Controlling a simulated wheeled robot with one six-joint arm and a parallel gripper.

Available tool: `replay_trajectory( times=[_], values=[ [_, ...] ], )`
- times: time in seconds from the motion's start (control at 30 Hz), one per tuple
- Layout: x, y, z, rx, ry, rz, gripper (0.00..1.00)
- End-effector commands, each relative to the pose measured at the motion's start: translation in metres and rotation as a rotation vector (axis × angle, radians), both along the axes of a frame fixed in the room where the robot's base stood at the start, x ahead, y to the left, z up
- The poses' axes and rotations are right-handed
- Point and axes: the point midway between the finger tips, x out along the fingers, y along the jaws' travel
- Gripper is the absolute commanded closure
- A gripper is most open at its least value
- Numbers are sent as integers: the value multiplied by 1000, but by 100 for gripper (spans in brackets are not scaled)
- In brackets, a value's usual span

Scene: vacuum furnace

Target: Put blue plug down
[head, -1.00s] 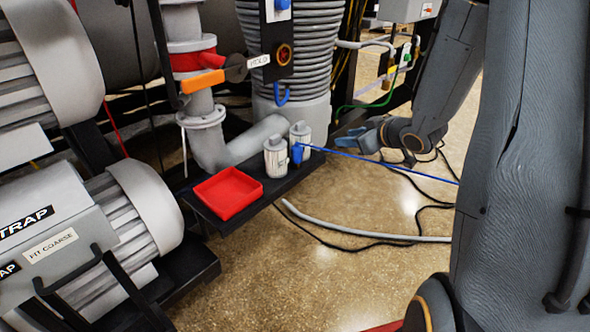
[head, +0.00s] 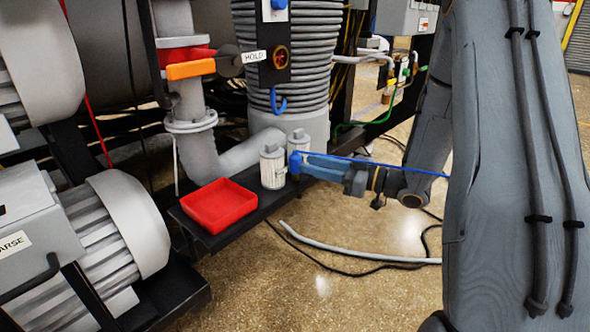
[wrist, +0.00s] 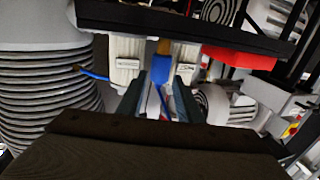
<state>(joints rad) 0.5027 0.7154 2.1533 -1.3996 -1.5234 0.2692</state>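A red tray (head: 219,206) sits on the black shelf (head: 262,207), left of another white canister (head: 272,167). A ribbed column (head: 290,60) and pipe (head: 247,150) stand behind. A grey hose (head: 350,255) and dark cables lie on the floor.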

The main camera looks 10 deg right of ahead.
Motion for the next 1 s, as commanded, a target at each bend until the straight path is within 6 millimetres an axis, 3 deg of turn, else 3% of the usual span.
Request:
replay_trajectory(
  times=[0.2, 0.47, 0.63, 0.87, 1.0],
  values=[
    [16, 20, 0, 0, 0, 2, 68],
    [17, 21, 1, 0, 0, -1, 68],
    [17, 21, 1, 0, 0, -1, 94],
    [17, 21, 1, -1, -1, -1, 98],
    [17, 21, 13, -2, -2, -1, 98]
  ],
)
